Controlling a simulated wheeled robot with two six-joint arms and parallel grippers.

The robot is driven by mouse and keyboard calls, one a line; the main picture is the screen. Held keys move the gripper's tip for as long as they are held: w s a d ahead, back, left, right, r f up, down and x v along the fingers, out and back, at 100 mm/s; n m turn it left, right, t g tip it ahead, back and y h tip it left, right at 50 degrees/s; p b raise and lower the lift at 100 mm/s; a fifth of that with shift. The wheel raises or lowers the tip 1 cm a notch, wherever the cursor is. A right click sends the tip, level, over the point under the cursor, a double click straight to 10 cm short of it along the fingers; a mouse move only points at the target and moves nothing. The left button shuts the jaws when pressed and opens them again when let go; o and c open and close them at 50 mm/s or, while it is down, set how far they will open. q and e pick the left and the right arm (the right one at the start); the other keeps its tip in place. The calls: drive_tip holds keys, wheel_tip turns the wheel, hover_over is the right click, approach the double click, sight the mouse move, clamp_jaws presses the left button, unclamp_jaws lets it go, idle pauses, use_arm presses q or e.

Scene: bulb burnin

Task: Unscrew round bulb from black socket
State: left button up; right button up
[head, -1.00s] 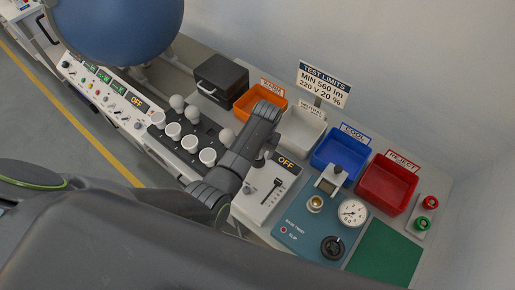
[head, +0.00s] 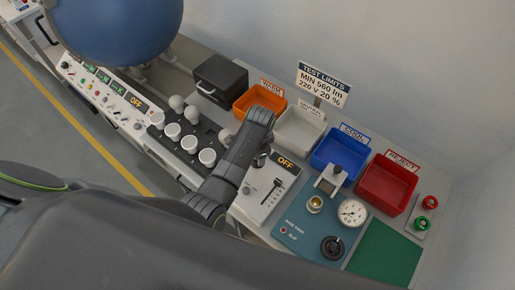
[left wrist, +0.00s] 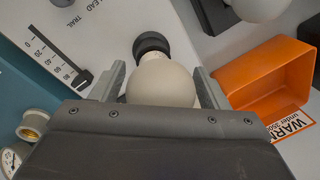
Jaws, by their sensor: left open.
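The round bulb (left wrist: 162,84) is white and sits in the black socket (left wrist: 151,43), its narrow neck meeting the socket in the left wrist view. My left gripper (left wrist: 159,72) is open, with one finger on each side of the bulb. A small gap seems to show between each finger and the glass. In the head view my left arm covers the bulb, and the dark socket (head: 259,160) shows only partly beside the arm. My right gripper is not in view.
A dimmer panel with a slider (head: 271,189) stands beside the socket. An orange bin (head: 260,100), a pale bin (head: 301,128), a blue bin (head: 340,147) and a red bin (head: 386,185) line the back. Several bulbs stand on a black rack (head: 175,148) to the left.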

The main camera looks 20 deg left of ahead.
use_arm(q)
drive_tip(key=m, duration=0.6)
drive_tip(key=shift+h, duration=0.4)
drive_tip(key=m, duration=0.6)
drive_tip(key=shift+d+h, duration=0.1)
drive_tip(key=shift+h, duration=0.3)
drive_tip(key=c, duration=0.8)
drive_tip(key=n, duration=0.5)
drive_tip(key=shift+y, duration=0.4)
drive_tip(key=shift+c, duration=0.2)
drive_tip(key=n, duration=0.6)
drive_tip(key=shift+y, duration=0.3)
drive_tip(key=n, duration=0.6)
drive_tip(key=shift+n+g+y, duration=0.3)
drive_tip(key=shift+n+g, duration=0.1)
drive_tip(key=n, duration=0.5)
drive_tip(key=shift+s+g, duration=0.15)
drive_tip(key=shift+g, duration=0.15)
